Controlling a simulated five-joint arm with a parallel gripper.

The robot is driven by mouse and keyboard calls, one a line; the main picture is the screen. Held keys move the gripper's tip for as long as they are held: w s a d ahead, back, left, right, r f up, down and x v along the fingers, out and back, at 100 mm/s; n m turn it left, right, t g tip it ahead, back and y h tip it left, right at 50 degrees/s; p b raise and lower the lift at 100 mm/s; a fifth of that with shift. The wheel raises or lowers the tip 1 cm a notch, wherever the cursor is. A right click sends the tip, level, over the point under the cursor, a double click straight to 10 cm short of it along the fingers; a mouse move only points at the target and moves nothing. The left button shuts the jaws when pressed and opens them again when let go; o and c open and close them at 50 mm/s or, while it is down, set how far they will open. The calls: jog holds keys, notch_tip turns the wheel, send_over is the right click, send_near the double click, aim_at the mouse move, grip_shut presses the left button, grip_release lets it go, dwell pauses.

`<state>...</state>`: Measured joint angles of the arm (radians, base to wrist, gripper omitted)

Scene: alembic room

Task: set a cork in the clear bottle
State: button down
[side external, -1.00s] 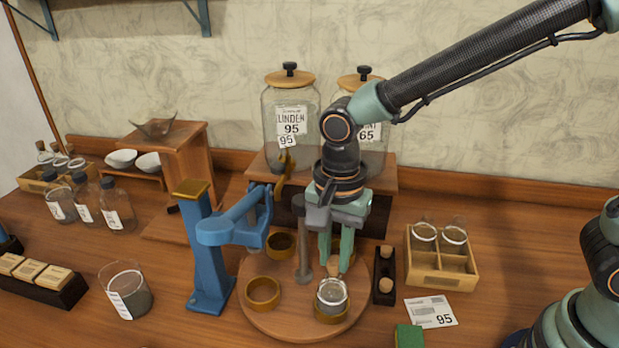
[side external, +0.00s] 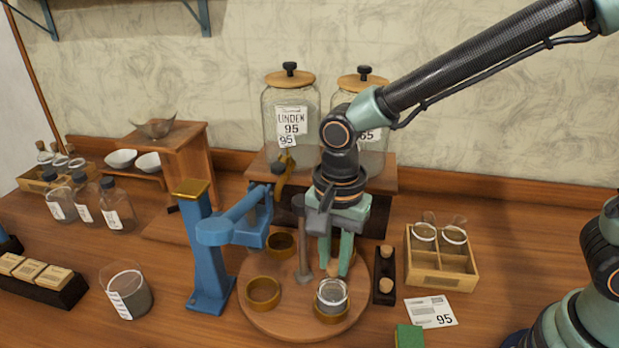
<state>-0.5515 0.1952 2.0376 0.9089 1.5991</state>
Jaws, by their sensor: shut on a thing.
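A small clear bottle (side external: 331,294) with grey contents stands in a brass ring at the front of the round wooden turntable (side external: 295,318). My gripper (side external: 338,271) points down just behind and above it, with its green fingers close together. They are shut on a small tan thing (side external: 335,268) that looks like a cork; the fingers partly hide it. It appears apart from the bottle. A dark rack (side external: 384,298) to the right holds a cork (side external: 387,251) at the back and another (side external: 386,285) in front, with an empty middle.
A grey post (side external: 303,250) stands close left of my fingers, and a blue lever press (side external: 208,255) stands further left. A wooden crate (side external: 442,277) with two glass bottles is on the right. A green block (side external: 409,336) and a price card (side external: 432,312) lie in front.

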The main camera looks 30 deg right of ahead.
aim_at(335, 263)
jog(key=shift+c, duration=1.3)
grip_release()
jog(key=shift+r, duration=0.1)
jog(key=shift+r, duration=3.4)
jog(key=shift+d, duration=0.1)
jog(key=s+d+r+n+t, duration=0.1)
jog(key=d+r+n+t, duration=0.1)
jog(key=d+n, duration=0.4)
jog(key=s+d+r+n+t, duration=0.1)
jog(key=d+n, duration=0.5)
jog(key=d, duration=0.7)
jog(key=r+t, duration=0.1)
jog(key=t, duration=0.1)
jog(key=shift+s+r+t, duration=0.3)
jog(key=shift+s+r, duration=0.05)
jog(key=shift+r, duration=0.05)
